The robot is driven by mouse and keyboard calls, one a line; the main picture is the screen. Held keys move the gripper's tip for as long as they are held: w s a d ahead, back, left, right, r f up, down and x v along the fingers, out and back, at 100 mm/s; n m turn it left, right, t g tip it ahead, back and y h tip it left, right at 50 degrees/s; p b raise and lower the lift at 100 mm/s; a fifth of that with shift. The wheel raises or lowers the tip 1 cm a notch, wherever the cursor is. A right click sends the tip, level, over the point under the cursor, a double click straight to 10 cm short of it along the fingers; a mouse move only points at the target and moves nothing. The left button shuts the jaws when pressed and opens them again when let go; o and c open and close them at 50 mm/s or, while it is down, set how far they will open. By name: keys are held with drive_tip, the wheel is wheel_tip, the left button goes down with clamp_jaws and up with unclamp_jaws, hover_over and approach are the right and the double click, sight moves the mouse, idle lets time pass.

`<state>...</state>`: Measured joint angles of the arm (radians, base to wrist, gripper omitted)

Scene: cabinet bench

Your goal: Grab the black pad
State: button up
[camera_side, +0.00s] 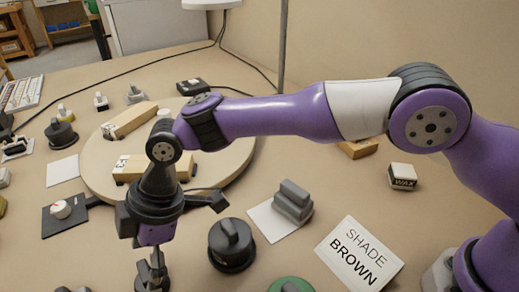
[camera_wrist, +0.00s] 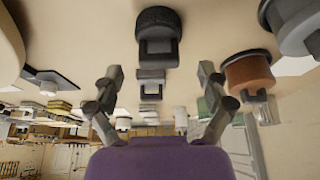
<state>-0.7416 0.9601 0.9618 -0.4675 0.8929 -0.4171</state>
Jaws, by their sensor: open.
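A flat black pad (camera_side: 58,222) lies on the bench at the left in the side view, with a small white round piece with a red mark on top of it. A dark flat patch that looks like this pad (camera_wrist: 62,79) shows at the left of the wrist view, with a white piece by it. My gripper (camera_side: 152,272) points down at the lower part of the side view, to the right of the pad and apart from it. In the wrist view my gripper (camera_wrist: 161,75) has its two fingers spread with nothing held between them. Its tips are partly unclear in the side view.
A round wooden board (camera_side: 220,170) with light blocks stands behind my gripper. A black knobbed disc (camera_side: 231,245) and a grey stepped block (camera_side: 293,201) are to its right. A card reading SHADE BROWN (camera_side: 358,254) lies farther right. A white square (camera_side: 62,171) lies behind the pad.

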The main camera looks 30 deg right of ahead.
drive_tip(key=shift+x, duration=1.45)
drive_tip(key=c, duration=1.1)
